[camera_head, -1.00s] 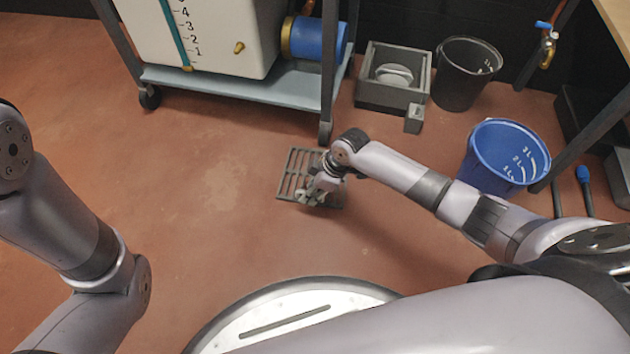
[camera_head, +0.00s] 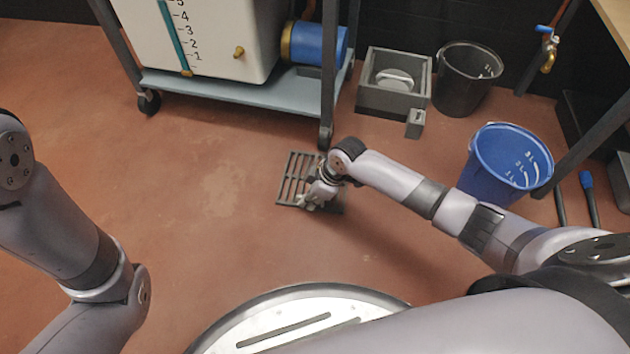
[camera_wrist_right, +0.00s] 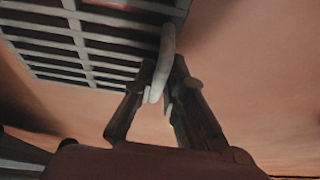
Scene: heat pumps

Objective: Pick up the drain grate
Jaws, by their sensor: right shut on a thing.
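The drain grate (camera_head: 296,176) is a dark grey slotted rectangle in the middle of the head view, over the reddish floor. My right gripper (camera_head: 313,200) is at the grate's near right part and covers some of it. In the right wrist view the grate (camera_wrist_right: 82,42) fills the upper left, and a pale curved piece (camera_wrist_right: 163,62) at its edge sits between the fingers of my right gripper (camera_wrist_right: 158,98), which are shut on it. I cannot tell how far the grate is above the floor. My left arm shows at the left, but its gripper is out of view.
A wheeled cart (camera_head: 240,92) with a white tank stands behind the grate. A grey box (camera_head: 392,95), a black bucket (camera_head: 462,90) and a blue bucket (camera_head: 490,180) stand at the right. The floor left of the grate is clear.

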